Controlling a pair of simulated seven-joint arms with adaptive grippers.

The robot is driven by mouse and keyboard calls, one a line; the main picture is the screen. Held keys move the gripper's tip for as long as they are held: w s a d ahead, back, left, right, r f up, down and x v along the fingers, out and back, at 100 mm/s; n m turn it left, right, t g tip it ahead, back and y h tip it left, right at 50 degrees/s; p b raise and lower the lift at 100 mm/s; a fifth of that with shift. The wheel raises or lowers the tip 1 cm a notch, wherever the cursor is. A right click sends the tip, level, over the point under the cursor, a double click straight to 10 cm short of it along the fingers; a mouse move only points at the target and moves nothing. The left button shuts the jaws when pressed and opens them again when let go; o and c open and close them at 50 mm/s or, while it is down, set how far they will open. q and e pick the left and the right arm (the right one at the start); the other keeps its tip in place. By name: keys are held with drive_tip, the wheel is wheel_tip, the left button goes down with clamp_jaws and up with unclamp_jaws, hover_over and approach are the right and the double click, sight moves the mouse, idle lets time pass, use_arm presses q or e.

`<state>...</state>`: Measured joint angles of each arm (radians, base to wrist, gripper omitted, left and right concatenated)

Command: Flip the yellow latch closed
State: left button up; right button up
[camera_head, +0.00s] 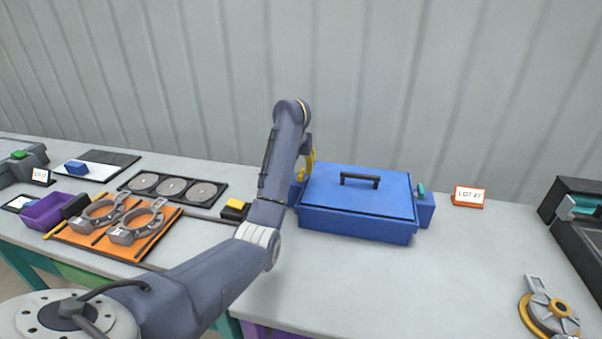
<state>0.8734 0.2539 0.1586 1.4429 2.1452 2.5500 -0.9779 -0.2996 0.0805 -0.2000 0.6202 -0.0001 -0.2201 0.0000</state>
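A blue box (357,222) with a flat lid and a black handle (360,180) stands on the bench, its lid down. The yellow latch (311,162) stands up at the box's left side, partly hidden by my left arm. A teal latch (420,190) sits on a blue block at the box's right side. My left arm reaches up from the lower left, in front of the box's left end. Of my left gripper (306,145) only a small grey part shows beside the yellow latch; its fingers are hidden, and I cannot tell whether they touch it. My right gripper is out of view.
An orange board (79,237) with two grey clamps, a purple bin (50,211) and a tray of discs (207,203) lie left. A yellow-black block (234,209) stands near my arm. An orange-framed sign (468,196) is right of the box. The bench right of the box is mostly clear.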

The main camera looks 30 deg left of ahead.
sight(301, 172)
use_arm(q)
drive_tip(key=shift+x, duration=1.85)
clamp_jaws()
